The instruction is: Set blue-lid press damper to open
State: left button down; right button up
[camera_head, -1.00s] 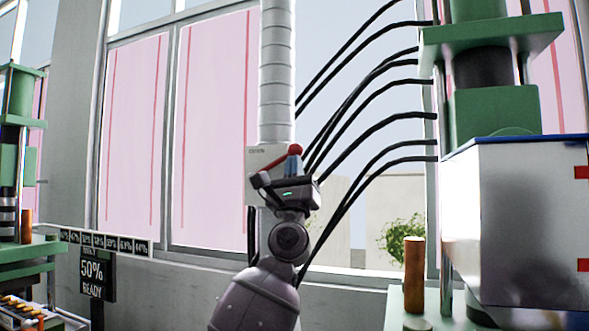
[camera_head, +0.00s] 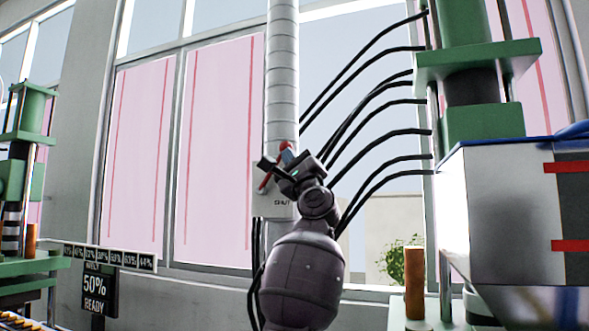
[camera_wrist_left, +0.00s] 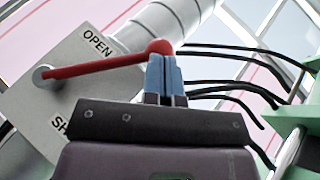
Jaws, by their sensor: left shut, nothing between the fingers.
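The damper box (camera_head: 259,205) is a pale box on the front of the grey duct, with a SHUT label low on it. In the left wrist view the box (camera_wrist_left: 25,100) shows OPEN at the top and part of SHUT below. Its red lever (camera_wrist_left: 100,63) slants from the pivot up toward a round knob, on the OPEN side. My left gripper (camera_head: 288,153) is shut and empty. In the left wrist view its blue fingertips (camera_wrist_left: 164,72) are against or just beside the knob; contact is unclear. The blue-lid press (camera_head: 505,215) stands at the right. My right gripper is out of view.
Several black hoses (camera_head: 375,110) run from behind my left arm to the green press column (camera_head: 482,122). Another green press (camera_head: 30,125) and a sign reading 50% READY (camera_head: 95,287) stand at the left. Pink-panelled windows are behind.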

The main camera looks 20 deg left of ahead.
pick_arm(q)
jog(key=a+r+n+g+h+p, duration=0.1)
jog(key=a+r+n+g+p, duration=0.2)
jog(key=n+g, duration=0.4)
jog(key=shift+a+r+g+p, duration=0.35)
jog(key=shift+a+g+p, duration=0.1)
jog(key=shift+a, duration=0.7)
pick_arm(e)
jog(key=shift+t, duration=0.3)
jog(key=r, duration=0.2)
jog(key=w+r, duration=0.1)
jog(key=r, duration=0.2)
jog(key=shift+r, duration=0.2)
pick_arm(q)
jog(key=shift+w, duration=0.1)
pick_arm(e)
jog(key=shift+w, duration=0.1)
pick_arm(q)
jog(key=shift+a, duration=0.1)
